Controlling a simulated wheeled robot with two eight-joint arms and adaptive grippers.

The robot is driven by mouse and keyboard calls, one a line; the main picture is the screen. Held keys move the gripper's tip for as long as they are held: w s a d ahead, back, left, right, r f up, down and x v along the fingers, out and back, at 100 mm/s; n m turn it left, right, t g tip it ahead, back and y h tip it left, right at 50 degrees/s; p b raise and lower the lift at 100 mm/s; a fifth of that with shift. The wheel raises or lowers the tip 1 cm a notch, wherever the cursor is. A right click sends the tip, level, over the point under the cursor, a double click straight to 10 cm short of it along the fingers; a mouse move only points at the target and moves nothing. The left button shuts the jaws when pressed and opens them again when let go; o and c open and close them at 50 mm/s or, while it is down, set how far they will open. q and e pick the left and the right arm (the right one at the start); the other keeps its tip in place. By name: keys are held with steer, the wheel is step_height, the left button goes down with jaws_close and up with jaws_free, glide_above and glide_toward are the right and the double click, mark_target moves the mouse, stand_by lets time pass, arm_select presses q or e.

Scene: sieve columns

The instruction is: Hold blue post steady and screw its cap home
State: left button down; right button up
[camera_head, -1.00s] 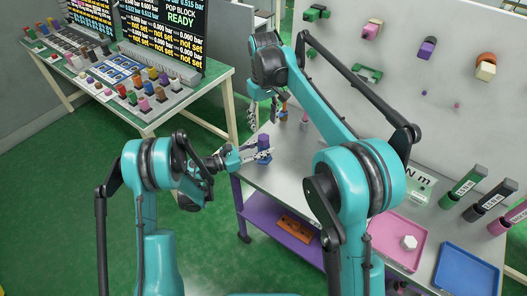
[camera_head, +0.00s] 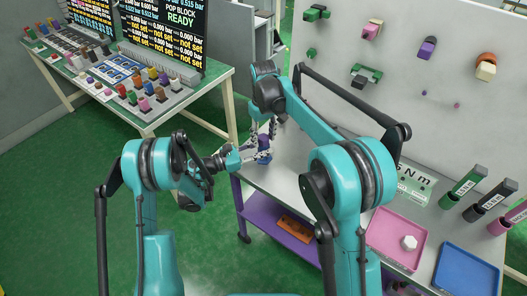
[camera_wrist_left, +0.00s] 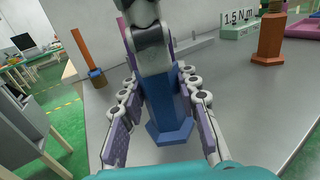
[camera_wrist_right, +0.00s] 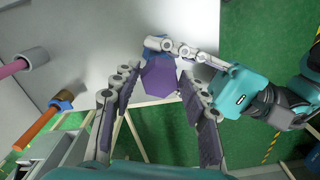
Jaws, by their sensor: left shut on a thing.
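The blue post (camera_wrist_left: 168,105) stands upright on its hexagonal base on the grey bench; it also shows in the head view (camera_head: 264,158). My left gripper (camera_head: 252,153) is shut on it, one finger on each side. A purple hexagonal cap (camera_wrist_right: 158,78) sits over the post in the right wrist view, covering most of it. My right gripper (camera_wrist_right: 158,82) points down from above with a finger on each side of the cap, and narrow gaps seem to show. In the left wrist view its fingers hide the post's top, so how the cap sits cannot be told.
A pink tray (camera_head: 385,240) holding a white piece and a blue tray (camera_head: 465,270) lie at the right. A pegboard wall (camera_head: 450,60) rises behind.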

jaws_close()
steer(key=o, duration=0.6)
jaws_free()
steer(key=shift+c, duration=0.2)
steer(key=shift+r, duration=0.1)
step_height(320, 180, up, 12)
arm_select(q)
steer(key=c, duration=1)
jaws_free()
steer(key=shift+c, duration=0.2)
steer(key=shift+a, duration=0.1)
